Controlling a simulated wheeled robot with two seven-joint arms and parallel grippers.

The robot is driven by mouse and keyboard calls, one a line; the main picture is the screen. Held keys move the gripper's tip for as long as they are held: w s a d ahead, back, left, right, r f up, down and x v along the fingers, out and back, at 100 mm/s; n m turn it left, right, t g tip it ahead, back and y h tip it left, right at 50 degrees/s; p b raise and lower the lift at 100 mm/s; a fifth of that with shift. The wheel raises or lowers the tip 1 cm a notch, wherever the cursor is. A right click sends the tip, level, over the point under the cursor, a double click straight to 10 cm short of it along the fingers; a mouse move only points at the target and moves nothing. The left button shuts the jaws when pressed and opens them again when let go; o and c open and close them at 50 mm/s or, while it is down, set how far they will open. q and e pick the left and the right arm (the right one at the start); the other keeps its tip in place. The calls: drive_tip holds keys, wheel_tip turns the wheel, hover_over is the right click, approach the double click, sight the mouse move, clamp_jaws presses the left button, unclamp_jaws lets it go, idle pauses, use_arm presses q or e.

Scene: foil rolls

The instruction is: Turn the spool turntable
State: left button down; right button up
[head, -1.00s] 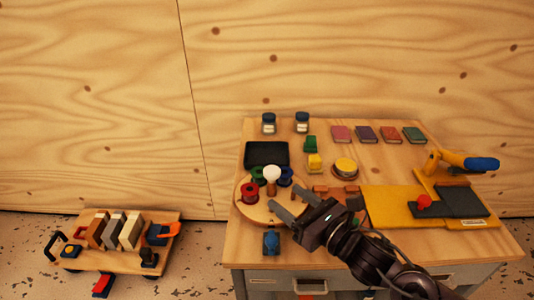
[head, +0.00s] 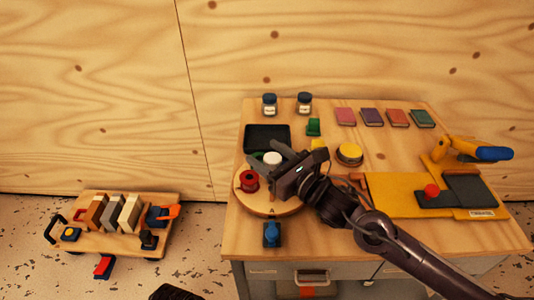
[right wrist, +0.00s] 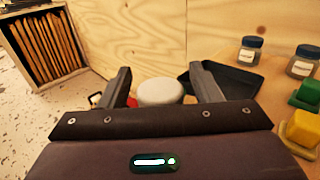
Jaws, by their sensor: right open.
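The spool turntable (head: 268,207) is a round wooden disc at the left of the table. A red spool (head: 249,181) stands on its left side. A white round knob (head: 272,158) rises at its middle. My right gripper (head: 265,158) is over the turntable with its fingers around the knob. In the right wrist view the knob (right wrist: 160,92) shows between the two open fingers, with gaps on both sides. The gripper and arm hide the other spools and the turntable's right part. My left gripper is not in view.
A black tray (head: 267,136) lies behind the turntable, and two jars (head: 304,103) stand at the back. A blue item (head: 271,234) sits in front. A yellow board (head: 395,195) lies at right. A low cart (head: 115,235) stands on the floor at left.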

drive_tip(key=shift+w+a, duration=0.15)
drive_tip(key=shift+a, duration=0.05)
clamp_jaws()
idle(0.3)
drive_tip(key=shift+d, duration=0.1)
